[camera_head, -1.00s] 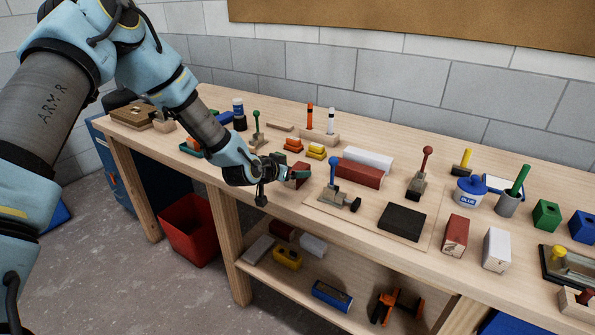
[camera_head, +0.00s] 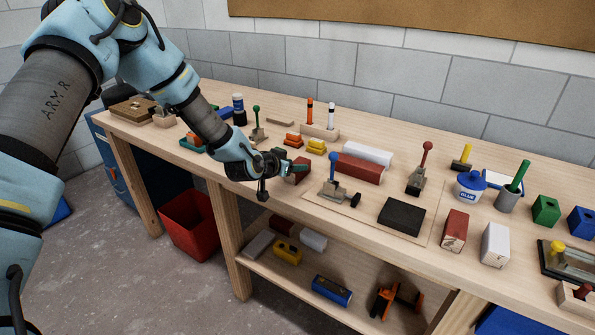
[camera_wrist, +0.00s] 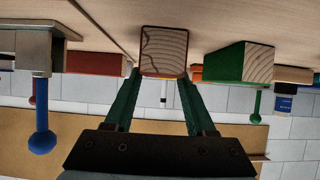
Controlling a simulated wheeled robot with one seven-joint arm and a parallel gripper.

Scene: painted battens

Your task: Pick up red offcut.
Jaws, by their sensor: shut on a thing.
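The red offcut (camera_head: 299,172) is a short red block on the bench's front half, partly hidden by my gripper in the head view. My gripper (camera_head: 297,165) reaches it from the left with green fingers. In the wrist view, which is upside down, the offcut (camera_wrist: 163,52) shows its bare end grain with a thin red edge. The two fingers of my gripper (camera_wrist: 160,78) are shut on it, one on each side. I cannot tell whether it touches the bench top.
A blue-handled clamp (camera_head: 334,185) stands just right of the offcut. A long red batten (camera_head: 359,169) lies behind it. Yellow pieces (camera_head: 317,146) and a green-knobbed clamp (camera_head: 257,128) are further back. A red bin (camera_head: 192,226) stands on the floor.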

